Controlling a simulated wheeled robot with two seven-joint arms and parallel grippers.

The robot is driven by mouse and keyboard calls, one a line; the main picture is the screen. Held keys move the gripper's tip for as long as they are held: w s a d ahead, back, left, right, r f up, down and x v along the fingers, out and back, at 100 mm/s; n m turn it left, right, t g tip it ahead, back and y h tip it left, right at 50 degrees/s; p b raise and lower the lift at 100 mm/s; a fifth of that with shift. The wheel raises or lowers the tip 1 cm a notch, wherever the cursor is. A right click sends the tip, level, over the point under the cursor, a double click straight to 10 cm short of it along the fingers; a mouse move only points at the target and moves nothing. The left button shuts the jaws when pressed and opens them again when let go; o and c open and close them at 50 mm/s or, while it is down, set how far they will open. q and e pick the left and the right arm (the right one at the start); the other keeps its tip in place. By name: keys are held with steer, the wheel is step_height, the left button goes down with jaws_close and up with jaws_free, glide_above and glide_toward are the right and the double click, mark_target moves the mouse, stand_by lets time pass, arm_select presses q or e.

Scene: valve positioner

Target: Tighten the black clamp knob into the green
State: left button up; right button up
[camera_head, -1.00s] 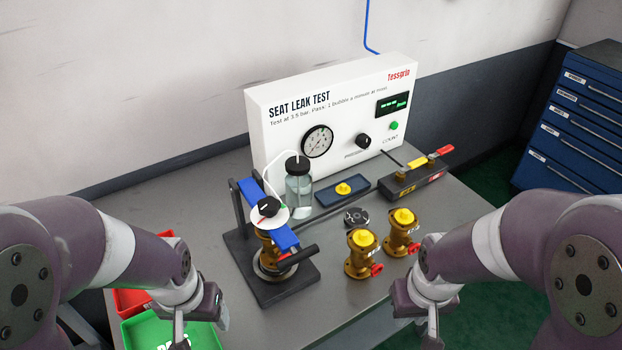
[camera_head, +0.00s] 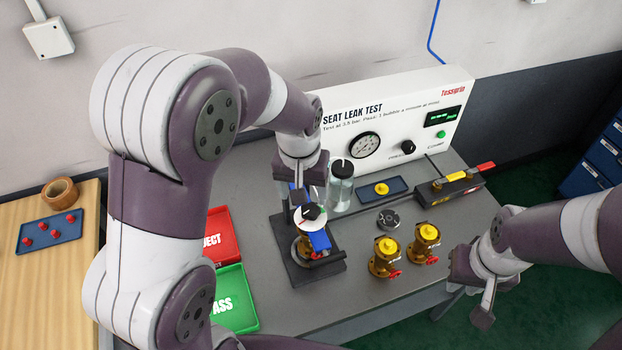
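The black clamp knob (camera_head: 312,212) sits on a white dial disc (camera_head: 305,222) with a small green mark at its edge, on top of the blue-armed clamp fixture (camera_head: 320,241). A brass valve (camera_head: 303,245) stands clamped beneath. My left gripper (camera_head: 302,196) points down just above and behind the knob. Its fingers look spread, with nothing seen between them but part of the fixture; contact with the knob cannot be told. My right gripper (camera_head: 483,308) hangs in front of the bench's right edge, away from everything, its fingers seen nearly edge-on. The knob's pointer is too small to read against the green.
The seat leak test panel (camera_head: 390,125) stands behind, with a bottle (camera_head: 341,185) close right of the fixture. Two yellow-capped valves (camera_head: 384,258) stand to the right. Red (camera_head: 219,232) and green (camera_head: 236,300) trays lie left. A black round part (camera_head: 388,219) lies behind the valves.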

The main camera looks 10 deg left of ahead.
arm_select(q)
steer(key=w+r+n, duration=0.2)
steer(key=w+r, duration=0.1)
steer(key=r, duration=0.1)
steer(key=n+b, duration=0.1)
steer(key=b, duration=0.8)
glide_above(310, 210)
steer(key=shift+g, duration=0.4)
step_height(310, 210, down, 8)
steer(key=shift+f, duration=0.25)
steer(key=shift+f+p, duration=0.25)
steer(key=shift+p, duration=0.75)
step_height(310, 210, down, 2)
steer(key=shift+f, duration=0.6)
arm_select(e)
step_height(310, 210, down, 5)
steer(key=shift+r, duration=0.2)
steer(key=shift+s, duration=0.1)
arm_select(q)
steer(key=c, duration=1.1)
